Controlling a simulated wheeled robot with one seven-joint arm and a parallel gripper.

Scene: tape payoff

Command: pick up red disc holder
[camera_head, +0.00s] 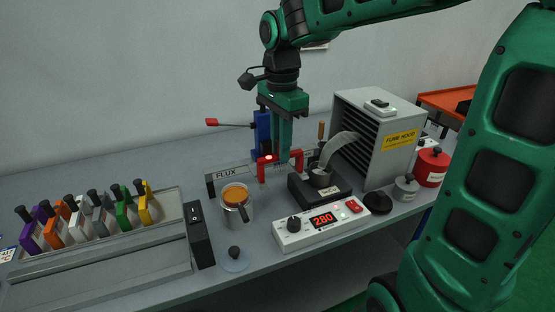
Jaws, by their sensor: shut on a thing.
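My gripper (280,158) points straight down over the middle of the bench, between the flux label and the dark block. Its fingers are shut on a red piece, which I take to be the red disc holder (264,168). Red parts of it show on both sides of the fingers, and its middle is hidden behind them. I cannot tell whether its lower end touches anything.
A rack (110,248) of several coloured holders is at left. A cup of orange liquid (236,201) and a control box (318,227) reading 280 stand in front. A blue vise (262,125) is behind my gripper; a fume hood (372,140) is at right.

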